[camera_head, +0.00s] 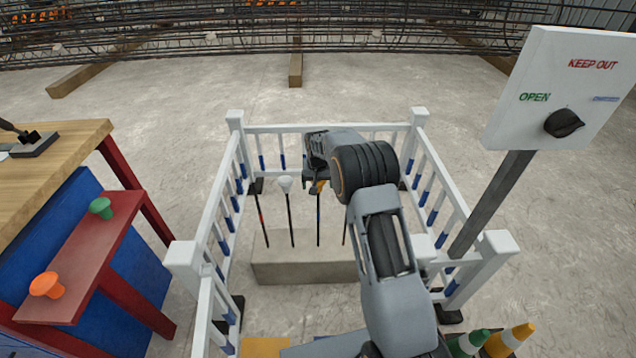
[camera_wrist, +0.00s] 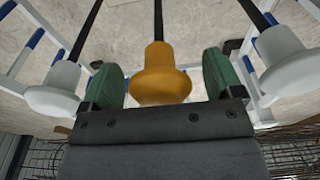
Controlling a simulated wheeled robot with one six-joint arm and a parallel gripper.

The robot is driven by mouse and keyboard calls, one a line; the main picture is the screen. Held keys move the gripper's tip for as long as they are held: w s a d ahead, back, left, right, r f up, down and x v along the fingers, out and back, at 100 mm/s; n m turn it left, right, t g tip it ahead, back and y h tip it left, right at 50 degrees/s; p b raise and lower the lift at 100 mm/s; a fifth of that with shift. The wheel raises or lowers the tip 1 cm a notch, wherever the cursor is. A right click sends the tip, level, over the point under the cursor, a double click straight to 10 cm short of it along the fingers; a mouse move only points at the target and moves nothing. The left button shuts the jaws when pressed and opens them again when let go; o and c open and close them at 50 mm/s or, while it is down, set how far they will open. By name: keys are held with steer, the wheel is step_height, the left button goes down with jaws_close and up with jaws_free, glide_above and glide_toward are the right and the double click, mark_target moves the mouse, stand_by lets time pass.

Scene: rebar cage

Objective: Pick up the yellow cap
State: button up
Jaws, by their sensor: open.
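The yellow cap (camera_wrist: 160,75) sits on the end of a thin dark rod in the wrist view. My gripper (camera_wrist: 163,82) is open, with one green finger pad on each side of the cap. In the head view the yellow cap (camera_head: 318,187) tops an upright rod, partly hidden under my gripper (camera_head: 316,178).
White caps stand close on both sides, one left (camera_wrist: 55,90) and one right (camera_wrist: 287,58). A white railing (camera_head: 205,220) surrounds the rods and their concrete block (camera_head: 300,270). A sign panel (camera_head: 560,90) stands right. A red shelf (camera_head: 90,260) holds green and orange caps.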

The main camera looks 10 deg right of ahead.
steer(key=shift+c, duration=0.5)
steer(key=c, duration=0.9)
steer(key=shift+r, duration=0.1)
